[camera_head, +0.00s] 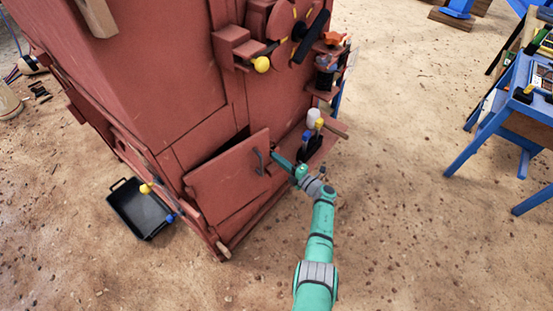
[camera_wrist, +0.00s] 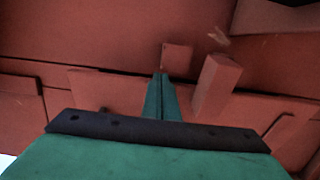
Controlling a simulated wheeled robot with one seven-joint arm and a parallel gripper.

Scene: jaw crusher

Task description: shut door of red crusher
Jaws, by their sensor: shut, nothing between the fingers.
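The red crusher (camera_head: 150,60) is a large box-shaped machine that fills the upper left of the head view. Its door (camera_head: 225,175) is a red panel low on the near face. The door stands ajar, with a dark gap along its upper edge. A small dark handle (camera_head: 258,160) is near its right edge. My gripper (camera_head: 275,155) is just right of the handle; I cannot tell whether it touches the door. In the wrist view my gripper's fingers (camera_wrist: 161,95) are together and empty, pointing at red surfaces.
A red ledge (camera_head: 325,150) with small bottles juts out right of my gripper. Knobs and a wheel (camera_head: 290,30) are above. A black tray (camera_head: 140,208) lies on the ground at left. A blue table (camera_head: 510,110) stands at right. The sandy ground between is clear.

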